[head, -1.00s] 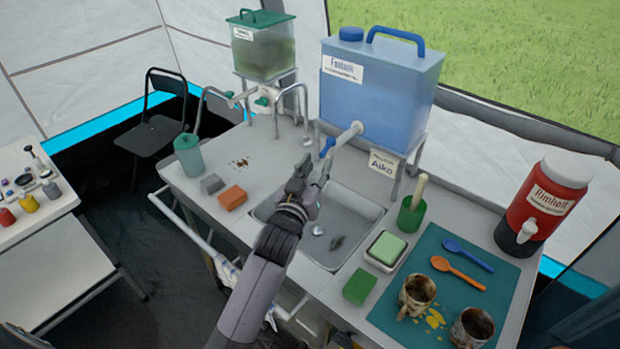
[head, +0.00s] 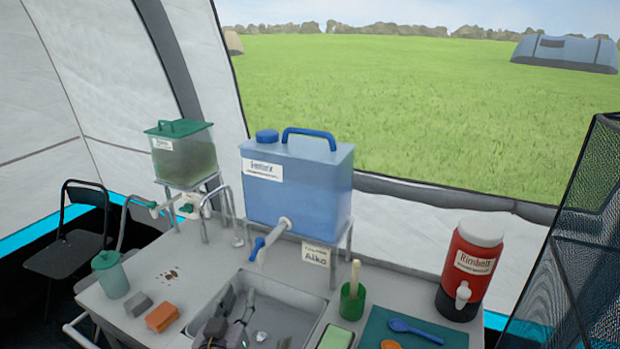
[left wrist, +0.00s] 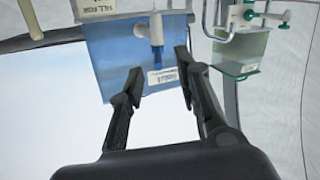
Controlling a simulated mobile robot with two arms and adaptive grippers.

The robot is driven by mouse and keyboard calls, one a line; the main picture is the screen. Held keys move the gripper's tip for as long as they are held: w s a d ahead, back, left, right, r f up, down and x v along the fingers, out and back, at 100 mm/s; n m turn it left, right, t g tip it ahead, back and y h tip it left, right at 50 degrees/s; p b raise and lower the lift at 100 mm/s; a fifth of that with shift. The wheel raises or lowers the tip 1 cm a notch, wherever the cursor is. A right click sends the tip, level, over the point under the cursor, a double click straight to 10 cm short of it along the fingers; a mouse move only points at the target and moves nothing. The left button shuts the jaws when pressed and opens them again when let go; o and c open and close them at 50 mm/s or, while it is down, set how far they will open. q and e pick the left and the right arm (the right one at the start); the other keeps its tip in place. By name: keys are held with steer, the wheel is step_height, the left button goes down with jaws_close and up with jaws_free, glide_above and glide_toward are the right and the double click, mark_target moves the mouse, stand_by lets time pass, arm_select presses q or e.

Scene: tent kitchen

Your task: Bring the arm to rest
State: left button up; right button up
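My left gripper (head: 238,302) is at the bottom of the head view, in front of the sink (head: 318,308) and covering part of it. In the left wrist view its two dark fingers (left wrist: 160,76) are spread apart with nothing between them. The blue tank's tap (head: 272,238) with its blue lever is above and beyond the gripper, apart from it. The wrist view shows the blue tank (left wrist: 108,62) upside down beyond the fingers. My right gripper is not in view.
On the counter are an orange sponge (head: 163,317), a grey block (head: 139,304), a green-lidded cup (head: 111,275) and a green holder (head: 352,303). A red drink dispenser (head: 470,268) stands at the right. A dark mesh (head: 575,245) fills the right edge.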

arm_select(q)
steer(key=s+a+f+m+g, duration=0.1)
steer(key=s+f+g, duration=0.35)
steer(key=s, duration=0.55)
steer(key=s+f+m+g, duration=0.2)
steer(key=s+f+g, duration=0.3)
steer(key=s, duration=0.4)
steer(key=s+a+f+m+g, duration=0.1)
steer(key=s+f+g, duration=0.3)
steer(key=s+f, duration=0.45)
steer(key=s+f+g, duration=0.1)
steer(key=s+f, duration=0.1)
steer(key=f, duration=1.2)
steer(key=s+f, duration=0.3)
steer(key=f, duration=1)
steer(key=s+a+f+g+b, duration=0.1)
steer(key=s+a+f, duration=0.1)
steer(key=s+f, duration=1.3)
steer(key=shift+s+a+m, duration=0.2)
steer(key=shift+m, duration=0.1)
steer(key=shift+g, duration=0.25)
